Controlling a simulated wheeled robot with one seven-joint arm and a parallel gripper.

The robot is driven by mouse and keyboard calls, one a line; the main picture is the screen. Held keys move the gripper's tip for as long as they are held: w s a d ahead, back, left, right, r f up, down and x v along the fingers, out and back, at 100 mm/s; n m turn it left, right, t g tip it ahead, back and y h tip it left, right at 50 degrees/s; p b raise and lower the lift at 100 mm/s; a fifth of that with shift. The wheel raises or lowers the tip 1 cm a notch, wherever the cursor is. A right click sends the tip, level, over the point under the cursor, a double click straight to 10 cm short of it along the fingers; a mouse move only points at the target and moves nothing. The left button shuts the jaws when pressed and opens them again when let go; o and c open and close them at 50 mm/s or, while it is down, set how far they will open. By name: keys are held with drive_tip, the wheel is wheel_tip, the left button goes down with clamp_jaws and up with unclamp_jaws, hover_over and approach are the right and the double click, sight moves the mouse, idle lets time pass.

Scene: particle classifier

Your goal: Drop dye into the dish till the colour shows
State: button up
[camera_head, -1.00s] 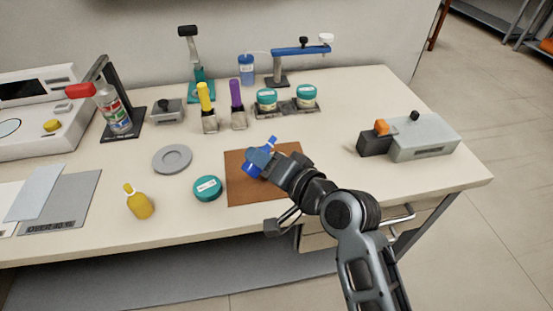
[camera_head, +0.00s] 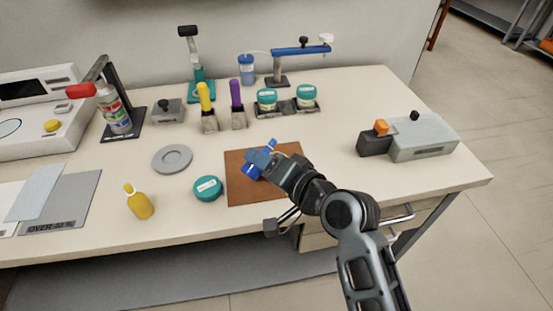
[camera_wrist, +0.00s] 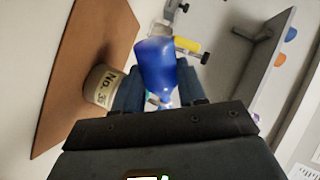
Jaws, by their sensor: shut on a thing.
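My gripper (camera_head: 260,163) is over the brown mat (camera_head: 235,190) near the table's front edge. It is shut on a blue bottle (camera_wrist: 158,72), whose two ends show beside the jaws in the head view (camera_head: 251,171). A small beige container (camera_wrist: 103,87) marked "No. 36" stands on the mat beside the jaws in the wrist view. Its opening and contents are hidden, and I cannot tell whether it is the dish. A grey round dish-like piece (camera_head: 172,159) lies left of the mat.
A grey device (camera_head: 422,137) stands at right. The table between mat and device is clear.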

drive_tip(key=shift+s+r+m+p, duration=0.1)
drive_tip(key=shift+r+m+p, duration=0.3)
drive_tip(key=shift+m+p, duration=0.45)
idle(1.8)
drive_tip(key=shift+f+m+g+y+p, duration=0.3)
drive_tip(key=shift+f+m+g+p, duration=0.1)
drive_tip(key=shift+m+g+p, duration=0.15)
idle(2.5)
